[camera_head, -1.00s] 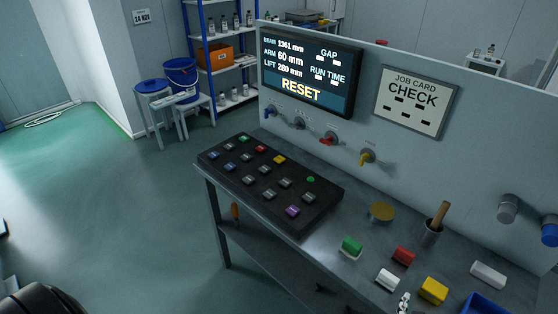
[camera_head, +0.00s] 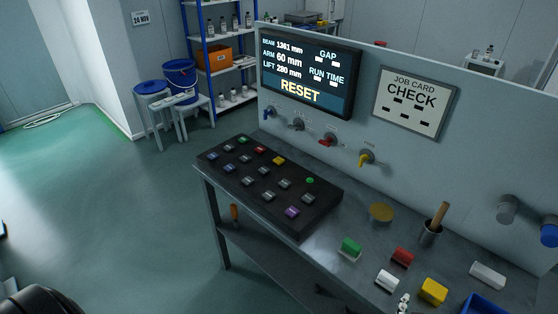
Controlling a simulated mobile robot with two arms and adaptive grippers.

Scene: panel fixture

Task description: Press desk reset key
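A black key panel (camera_head: 245,194) lies on the grey desk (camera_head: 345,222) at the middle. It bears several coloured keys: a green key (camera_head: 242,140), a red key (camera_head: 260,150), a yellow key (camera_head: 278,160), a purple key (camera_head: 292,211), and blue and grey ones. A small round green spot (camera_head: 310,181) shows near its right end. Key labels are too small to read, so I cannot tell which is the reset key. The screen (camera_head: 308,73) above shows RESET in yellow. Neither gripper is in view; a dark rounded shape shows at the lower left.
Knobs, including a red one (camera_head: 328,139) and a yellow one (camera_head: 366,157), line the wall panel. Coloured blocks, a cup with a wooden handle (camera_head: 432,232) and a blue tray (camera_head: 486,304) occupy the desk's right. Stools with a blue bucket (camera_head: 180,73) stand behind.

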